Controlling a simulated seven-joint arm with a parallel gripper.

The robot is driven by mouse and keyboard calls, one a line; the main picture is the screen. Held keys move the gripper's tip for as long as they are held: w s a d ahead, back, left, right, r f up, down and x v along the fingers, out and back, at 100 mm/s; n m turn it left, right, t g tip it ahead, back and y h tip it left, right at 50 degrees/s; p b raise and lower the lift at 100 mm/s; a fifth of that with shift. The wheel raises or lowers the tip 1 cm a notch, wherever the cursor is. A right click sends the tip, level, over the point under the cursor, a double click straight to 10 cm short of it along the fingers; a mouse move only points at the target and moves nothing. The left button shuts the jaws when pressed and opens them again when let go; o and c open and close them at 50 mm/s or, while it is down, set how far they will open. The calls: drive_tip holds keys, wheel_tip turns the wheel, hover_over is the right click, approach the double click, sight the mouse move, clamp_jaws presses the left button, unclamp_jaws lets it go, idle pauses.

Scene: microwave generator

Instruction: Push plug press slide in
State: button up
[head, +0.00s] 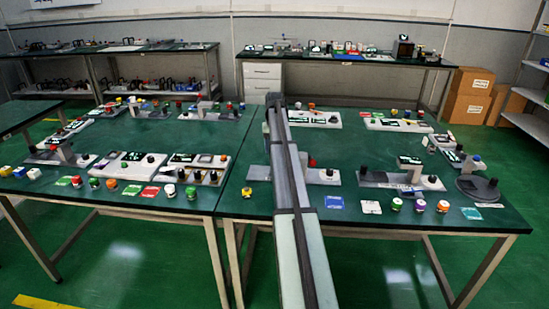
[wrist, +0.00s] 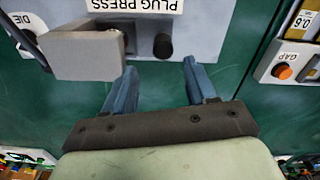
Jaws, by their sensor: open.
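In the wrist view, a grey plate labelled PLUG PRESS (wrist: 205,30) lies at the top, its lettering upside down. A black knob (wrist: 162,45) stands on it near the plate's edge. A grey block (wrist: 85,55) sits left of the knob, partly over the plate's edge. My gripper (wrist: 160,67) is open and empty, its two blue fingers pointing at the plate. The knob shows between the fingertips, slightly beyond them; I cannot tell the height gap. In the head view my gripper cannot be made out, and I cannot tell which fixture is the plug press.
In the wrist view, a light block marked GAP with an orange button (wrist: 284,72) is at right, and a part marked DIE (wrist: 22,25) at upper left. In the head view, the green table (head: 350,150) bears several fixtures and loose parts; a round dark base (head: 478,189) stands at right.

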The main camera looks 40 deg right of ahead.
drive_tip(key=shift+r, duration=2.85)
